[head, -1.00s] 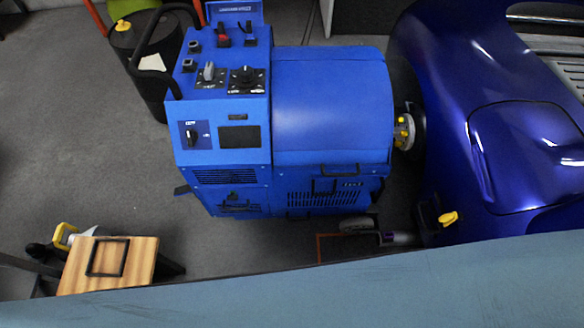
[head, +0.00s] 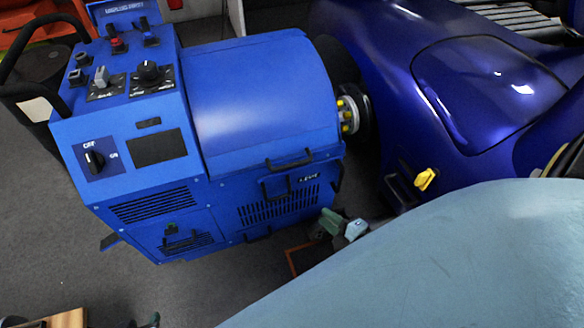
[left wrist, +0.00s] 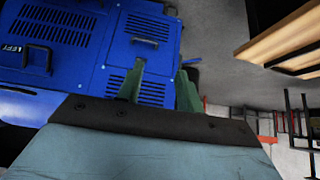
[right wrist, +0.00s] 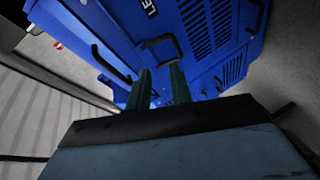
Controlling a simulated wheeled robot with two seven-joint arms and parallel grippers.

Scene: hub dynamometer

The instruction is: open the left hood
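The blue dynamometer's curved hood (head: 255,95) is closed, its lower edge resting on the cabinet. A black handle (head: 288,160) sits along that edge. Below it, another black handle (head: 276,190) is beside a white label whose end reads "EFT"; this handle also shows in the left wrist view (left wrist: 37,57) and right wrist view (right wrist: 160,46). My right gripper (head: 340,222) is open and empty, low by the cabinet's right corner, its fingers pointing toward the cabinet front. My left gripper (left wrist: 160,85) is open and empty, facing the vented lower panel; only a fingertip shows at the head view's bottom.
A dark blue car body (head: 480,90) with a yellow-tipped part (head: 425,180) stands close on the right, joined to the machine at the hub (head: 350,112). A wooden piece (head: 55,318) is at bottom left. Grey floor (head: 40,200) is free at left.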

